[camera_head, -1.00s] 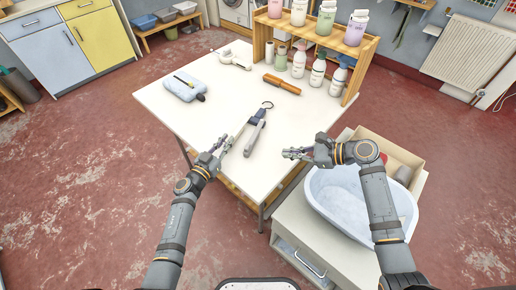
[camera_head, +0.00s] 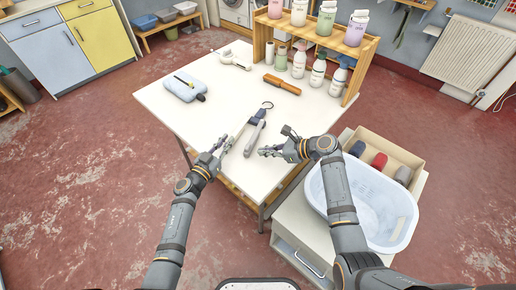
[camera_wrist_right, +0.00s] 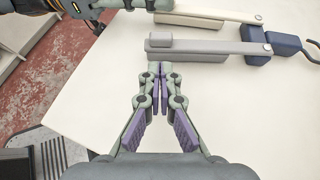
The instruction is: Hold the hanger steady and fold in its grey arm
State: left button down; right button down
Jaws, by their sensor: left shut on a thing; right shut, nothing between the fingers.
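The hanger lies on the white table, with a ring hook (camera_head: 267,105) and a dark blue hub (camera_wrist_right: 287,42). Its grey arm (camera_head: 254,138) points toward me; the wrist view shows it lengthwise (camera_wrist_right: 205,48). A second, paler arm (camera_wrist_right: 215,14) runs beside it with a gap between them. My left gripper (camera_head: 221,147) is shut on the hanger at the second arm's side; its fingers partly hide the contact. My right gripper (camera_head: 263,151) is shut and empty, just beside the grey arm's free end; in the right wrist view its tips (camera_wrist_right: 165,70) appear close to that arm. I cannot tell whether they touch.
A blue pouch-like thing (camera_head: 184,88), a white tool (camera_head: 234,59) and a brown roll (camera_head: 282,84) lie farther back. A wooden shelf (camera_head: 350,86) with several bottles stands at the back right. A basket (camera_head: 402,226) and a box (camera_head: 411,158) are right of the table.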

aim_at(249, 148)
jog(key=shift+w+a, duration=0.3)
jog(key=shift+a, duration=0.35)
jog(key=shift+w+a, duration=0.25)
jog(key=shift+a, duration=0.4)
jog(key=shift+w+a+r, duration=0.1)
jog(key=shift+w+a, duration=0.1)
jog(key=shift+a, duration=0.95)
jog(key=shift+d, duration=0.2)
